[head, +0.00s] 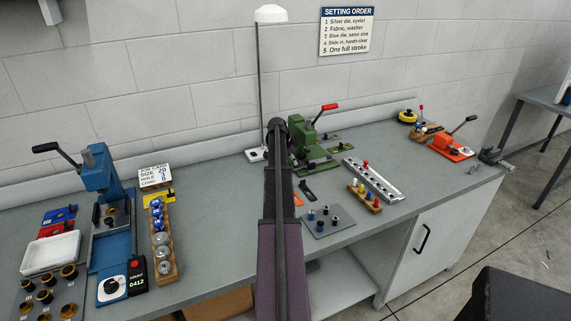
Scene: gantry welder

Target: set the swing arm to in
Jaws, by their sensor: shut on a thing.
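I cannot tell for sure which part is the swing arm. A green press (312,150) with a red-tipped lever stands at the back middle of the bench, partly behind my arm. A blue press (97,170) with a black-knobbed lever stands at the left, on a blue base with a round dial. An orange tool (450,149) with a long black-knobbed lever sits at the right end. My arm reaches up the middle of the view, its far end beside the green press. My gripper is hidden, and so is whatever lies behind the arm.
The grey bench (215,215) has bare room just left of my arm. Near the green press are a grey plate with small dies (325,230), a silver rail (372,178) and a wooden peg block (367,203). A white-topped pole (260,80) stands behind. A white tray (50,262) is at the left.

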